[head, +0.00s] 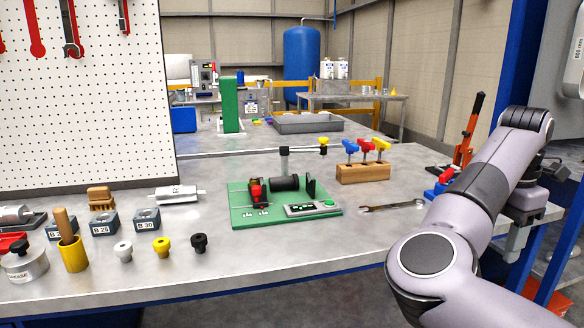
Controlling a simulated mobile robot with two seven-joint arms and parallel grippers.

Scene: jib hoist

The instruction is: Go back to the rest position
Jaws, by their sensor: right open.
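My right arm comes in from the lower right and bends over at its top joint. My right gripper (513,246) hangs low beyond the bench's right edge, small and partly hidden by my own arm. It is open and I see nothing between its fingers. It is apart from the wrench (392,206) and the blue-and-red tool (440,184) on the bench. My left gripper is not in this view.
The grey workbench (300,240) holds a green fixture board (242,212), a wooden block (362,173) with coloured-handled tools, and several blocks and knobs at left. A blue post (508,60) rises behind. The bench's front middle is clear.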

